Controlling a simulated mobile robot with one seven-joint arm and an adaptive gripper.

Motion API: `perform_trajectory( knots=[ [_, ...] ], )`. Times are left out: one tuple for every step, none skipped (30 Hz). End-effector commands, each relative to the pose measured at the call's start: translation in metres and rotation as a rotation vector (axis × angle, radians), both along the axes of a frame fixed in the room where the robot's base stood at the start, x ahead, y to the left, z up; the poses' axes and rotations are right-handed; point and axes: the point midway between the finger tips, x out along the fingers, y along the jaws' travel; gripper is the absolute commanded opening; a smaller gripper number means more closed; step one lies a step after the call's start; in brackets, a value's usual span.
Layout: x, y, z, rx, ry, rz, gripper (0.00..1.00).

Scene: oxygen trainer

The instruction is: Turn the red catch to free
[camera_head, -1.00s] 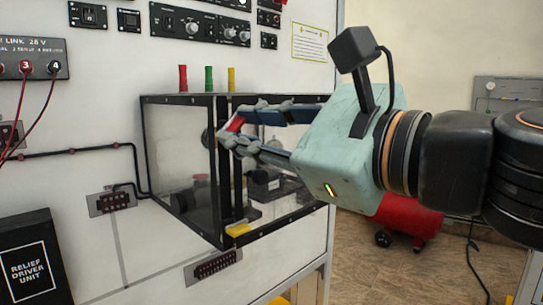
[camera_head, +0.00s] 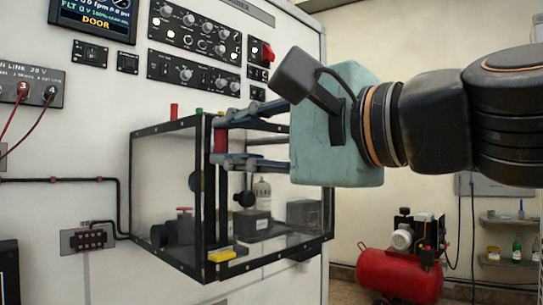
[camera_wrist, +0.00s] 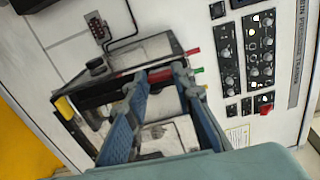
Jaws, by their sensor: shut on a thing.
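The red catch (camera_head: 220,139) is a small red bar at the front vertical edge of a clear, black-framed box (camera_head: 166,264). It looks upright in the head view. My gripper (camera_head: 219,141) reaches in from the right, one finger above the other, with the catch between the fingertips. It is shut on the catch. In the wrist view the red catch (camera_wrist: 131,79) shows beside and between the fingertips of my gripper (camera_wrist: 167,74), partly covered by them. The fingers hide the catch's ends and part of the box edge.
A yellow block (camera_head: 222,255) sits low on the box front. A small cylinder (camera_head: 262,192) and dark fittings stand inside the box. Red (camera_head: 174,110) and green posts rise from its top. Switch panels (camera_head: 194,28) are above. A red compressor (camera_head: 399,272) stands at the right.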

Motion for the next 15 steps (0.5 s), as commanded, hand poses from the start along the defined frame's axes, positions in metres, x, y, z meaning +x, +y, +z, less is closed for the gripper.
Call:
perform_trajectory(
  knots=[
    [0.0002, 0.0001, -0.0022, -0.011, -0.012, 0.000, 0.00],
    [0.0001, 0.0001, -0.0019, -0.018, -0.019, 0.000, 0.00],
    [0.0000, 0.0000, -0.0015, -0.024, -0.028, 0.000, 0.00],
    [-0.0001, 0.0000, -0.0013, -0.029, -0.033, 0.000, 0.00],
    [0.0000, 0.0000, -0.0011, -0.032, -0.037, 0.000, 0.00],
    [0.0000, 0.0000, -0.0009, -0.036, -0.042, 0.000, 0.00],
    [-0.0001, 0.0000, -0.0008, -0.038, -0.045, 0.000, 0.00],
    [-0.0002, 0.0000, -0.0007, -0.041, -0.046, 0.000, 0.00],
    [-0.0002, 0.0000, -0.0006, -0.043, -0.049, 0.000, 0.00],
    [-0.0002, 0.0000, -0.0005, -0.044, -0.050, 0.000, 0.00],
    [-0.0002, 0.0000, -0.0004, -0.046, -0.052, 0.000, 0.00],
    [-0.0001, 0.0001, -0.0003, -0.046, -0.053, 0.000, 0.00],
    [-0.0001, 0.0001, -0.0003, -0.046, -0.053, 0.000, 0.00],
    [-0.0001, 0.0000, -0.0002, -0.047, -0.053, 0.000, 0.00],
    [-0.0001, 0.0001, -0.0002, -0.047, -0.053, 0.000, 0.00]
  ],
)
